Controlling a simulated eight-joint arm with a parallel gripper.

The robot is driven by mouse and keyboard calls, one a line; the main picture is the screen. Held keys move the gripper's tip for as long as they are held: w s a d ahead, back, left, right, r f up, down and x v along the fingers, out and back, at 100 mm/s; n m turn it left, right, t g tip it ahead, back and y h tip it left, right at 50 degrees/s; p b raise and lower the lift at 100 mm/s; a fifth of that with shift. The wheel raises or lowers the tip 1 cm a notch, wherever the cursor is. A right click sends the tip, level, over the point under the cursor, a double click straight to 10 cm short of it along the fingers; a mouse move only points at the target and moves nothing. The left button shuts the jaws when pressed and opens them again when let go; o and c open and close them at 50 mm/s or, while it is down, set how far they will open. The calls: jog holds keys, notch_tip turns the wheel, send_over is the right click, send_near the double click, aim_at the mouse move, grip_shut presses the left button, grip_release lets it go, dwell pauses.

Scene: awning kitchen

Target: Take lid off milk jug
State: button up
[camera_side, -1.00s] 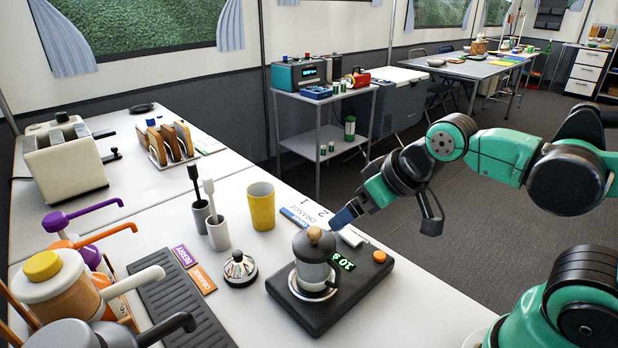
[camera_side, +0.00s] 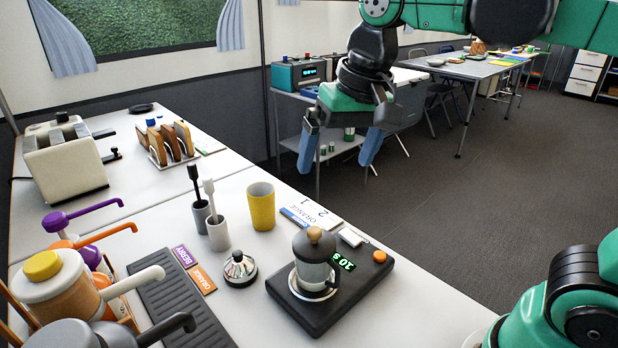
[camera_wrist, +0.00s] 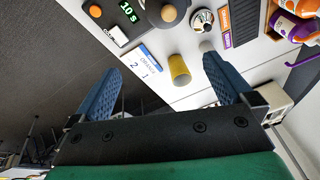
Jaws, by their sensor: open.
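The milk jug (camera_side: 314,270) stands upright on a black scale (camera_side: 345,294) that shows a green reading. Its lid (camera_side: 313,243), dark with a round tan knob, sits on top. In the wrist view the knob (camera_wrist: 168,13) shows at the top edge, and the jug is partly cut off. My gripper (camera_side: 338,160) is open and empty, with blue fingers pointing down. In the side view it appears above and behind the jug, well apart from it. In the wrist view its fingers (camera_wrist: 165,85) are spread wide with nothing between the tips.
A yellow cup (camera_side: 261,207), a grey cup and a white cup with brushes, and a chrome round-knobbed piece (camera_side: 240,268) stand left of the scale. The counter's front right is clear.

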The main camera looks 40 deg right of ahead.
jog(key=w+a+m+g, duration=0.1)
jog(key=a+m+g, duration=0.2)
send_over(314, 229)
notch_tip(314, 229, down, 5)
jog(key=shift+r, duration=0.1)
jog(key=shift+f, duration=3.1)
jog(key=c, duration=1.1)
jog(key=shift+o, duration=0.2)
jog(key=shift+r, duration=0.1)
